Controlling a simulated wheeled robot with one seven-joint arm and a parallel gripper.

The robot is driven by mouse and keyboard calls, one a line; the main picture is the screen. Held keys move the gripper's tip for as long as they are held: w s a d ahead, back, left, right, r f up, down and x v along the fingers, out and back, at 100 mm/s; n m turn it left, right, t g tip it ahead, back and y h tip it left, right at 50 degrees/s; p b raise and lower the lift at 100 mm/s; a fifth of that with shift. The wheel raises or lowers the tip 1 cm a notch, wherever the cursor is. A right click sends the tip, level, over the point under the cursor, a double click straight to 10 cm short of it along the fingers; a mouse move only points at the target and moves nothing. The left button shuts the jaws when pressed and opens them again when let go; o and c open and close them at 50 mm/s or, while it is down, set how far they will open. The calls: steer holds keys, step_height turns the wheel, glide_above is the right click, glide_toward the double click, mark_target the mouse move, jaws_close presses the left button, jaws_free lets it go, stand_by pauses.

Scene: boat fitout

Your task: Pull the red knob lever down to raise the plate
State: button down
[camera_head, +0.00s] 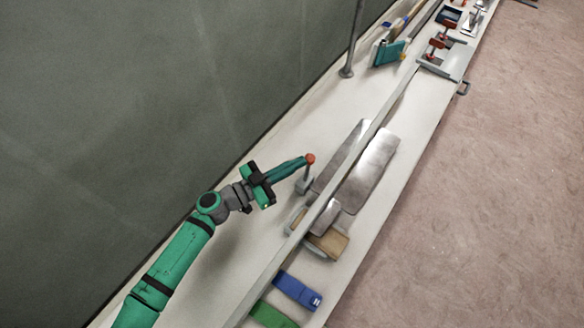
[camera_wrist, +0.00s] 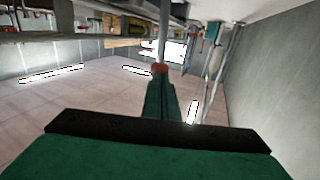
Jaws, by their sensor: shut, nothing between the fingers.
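A small red knob (camera_head: 310,158) tops a short grey lever (camera_head: 305,184) on the pale bench, near the long rail. My gripper (camera_head: 301,162) is shut and empty, reaching from the left with its green fingertips at the knob. In the wrist view the knob (camera_wrist: 160,68) shows just beyond my shut fingertips (camera_wrist: 161,80). I cannot tell whether they touch it. Shiny metal plates lie right of the lever: one (camera_head: 341,153) left of the rail and a larger one (camera_head: 372,172) right of it. I cannot tell which one the lever moves.
A long rail (camera_head: 388,103) runs along the bench (camera_head: 313,90). A wooden block (camera_head: 328,243), a blue item (camera_head: 297,290) and a green item (camera_head: 272,315) lie at the near end. A thin post (camera_head: 352,45) and red clamps (camera_head: 436,46) stand farther off. A dark wall (camera_head: 150,90) borders the left.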

steer(key=shift+w+d+f+n+g+y, duration=0.25)
steer(key=shift+w+d+f+y, duration=0.15)
steer(key=shift+w+d+f, duration=1.2)
steer(key=shift+w+d+f+n+g+y, duration=0.2)
steer(key=shift+w+d+f+y, duration=0.35)
steer(key=shift+w+d, duration=1.2)
steer(key=shift+w+d+f+n+g+y, duration=0.2)
steer(key=shift+w+d+f, duration=0.85)
steer(key=shift+w, duration=1.35)
steer(key=shift+a+f, duration=0.2)
steer(key=a+r, duration=0.6)
steer(key=r, duration=0.6)
steer(key=shift+w+a+r, duration=0.15)
steer(key=shift+a+r, duration=0.05)
steer(key=shift+r, duration=0.1)
